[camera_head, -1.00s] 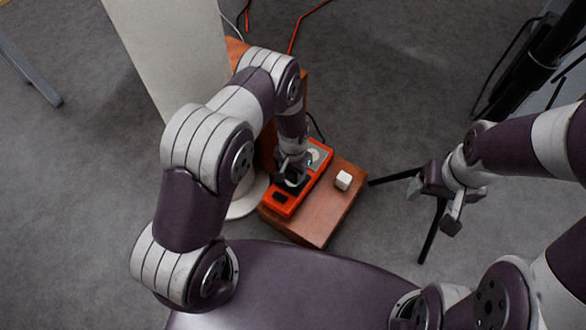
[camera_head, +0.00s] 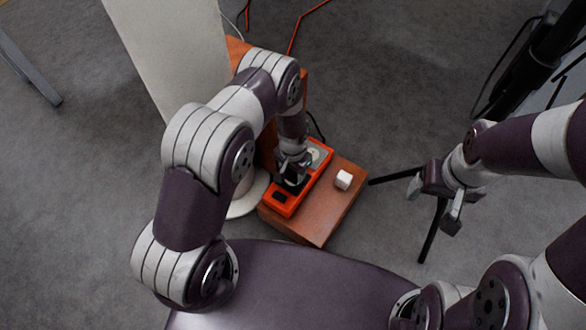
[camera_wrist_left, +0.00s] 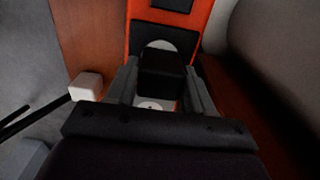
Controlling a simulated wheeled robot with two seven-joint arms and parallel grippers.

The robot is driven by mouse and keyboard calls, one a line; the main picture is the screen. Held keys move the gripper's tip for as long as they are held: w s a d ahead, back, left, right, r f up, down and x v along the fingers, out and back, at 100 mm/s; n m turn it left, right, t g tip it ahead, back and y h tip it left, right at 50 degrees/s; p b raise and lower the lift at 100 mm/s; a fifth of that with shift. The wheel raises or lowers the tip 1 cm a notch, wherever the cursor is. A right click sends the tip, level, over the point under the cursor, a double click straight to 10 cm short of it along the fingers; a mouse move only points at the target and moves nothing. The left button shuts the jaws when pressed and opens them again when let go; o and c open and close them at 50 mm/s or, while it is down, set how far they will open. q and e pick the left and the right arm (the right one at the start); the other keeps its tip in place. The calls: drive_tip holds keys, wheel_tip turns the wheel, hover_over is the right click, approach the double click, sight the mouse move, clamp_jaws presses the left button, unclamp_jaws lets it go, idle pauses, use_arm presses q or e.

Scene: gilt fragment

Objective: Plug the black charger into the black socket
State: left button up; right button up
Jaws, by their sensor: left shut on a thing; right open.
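My left gripper (camera_head: 292,176) is shut on the black charger and is over the middle of the orange socket board (camera_head: 285,207). In the left wrist view the black charger (camera_wrist_left: 162,78) sits between the two fingers (camera_wrist_left: 160,92). My right gripper (camera_head: 448,207) is open and empty, off to the right.
The board lies on a brown wooden surface (camera_head: 318,225). A small white cube (camera_head: 343,180) is right of the board. A white panel (camera_head: 170,55) rises behind on the left. A black tripod leg (camera_head: 432,235) stands near my right gripper. Grey floor is open around.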

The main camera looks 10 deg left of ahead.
use_arm(q)
drive_tip(key=shift+f, duration=0.35)
drive_tip(key=o, duration=1.1)
drive_tip(key=shift+c, duration=0.2)
drive_tip(key=shift+r, duration=0.1)
wheel_tip(320, 180, up, 13)
drive_tip(key=p, duration=0.6)
drive_tip(key=shift+f+p, duration=0.2)
drive_tip(key=shift+p, duration=0.1)
